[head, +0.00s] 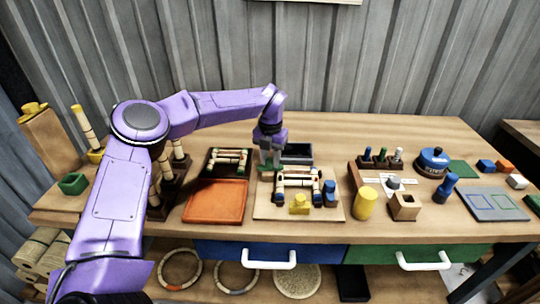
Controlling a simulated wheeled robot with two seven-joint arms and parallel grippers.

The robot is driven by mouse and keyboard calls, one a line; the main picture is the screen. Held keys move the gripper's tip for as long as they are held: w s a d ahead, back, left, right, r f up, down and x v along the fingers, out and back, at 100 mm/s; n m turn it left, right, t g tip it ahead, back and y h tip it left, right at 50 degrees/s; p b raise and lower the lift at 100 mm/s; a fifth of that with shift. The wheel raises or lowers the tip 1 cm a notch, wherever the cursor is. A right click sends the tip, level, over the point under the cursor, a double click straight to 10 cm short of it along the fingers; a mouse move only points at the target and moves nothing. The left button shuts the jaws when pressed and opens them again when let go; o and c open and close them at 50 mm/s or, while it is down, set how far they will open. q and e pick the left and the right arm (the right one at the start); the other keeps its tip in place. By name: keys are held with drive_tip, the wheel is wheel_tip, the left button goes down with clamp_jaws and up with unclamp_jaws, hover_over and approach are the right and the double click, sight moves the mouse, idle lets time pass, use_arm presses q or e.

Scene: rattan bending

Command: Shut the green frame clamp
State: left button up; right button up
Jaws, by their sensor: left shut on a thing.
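My left gripper (270,158) points down at the back left corner of a small bending frame (298,183) on a pale board. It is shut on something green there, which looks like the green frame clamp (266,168). The gripper covers most of that part, so I cannot tell how far the clamp is closed. Light rattan-like rods with dark and coloured bands lie across the frame. A yellow block (299,205) and blue blocks (329,190) sit at its front and right. My right gripper is not in view.
An orange tray (215,202) and a dark tray with rods (228,162) lie to the left. A dark open box (297,152) stands behind the frame. A yellow cylinder (365,203) and a wooden holder (404,206) stand to the right.

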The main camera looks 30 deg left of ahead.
sight(270, 160)
use_arm(q)
drive_tip(key=shift+m, duration=0.4)
drive_tip(key=o, duration=1.1)
drive_tip(key=shift+s, duration=0.1)
drive_tip(key=shift+c, duration=0.2)
wheel_tip(270, 160, up, 10)
drive_tip(key=b, duration=0.1)
drive_tip(key=shift+r, duration=0.25)
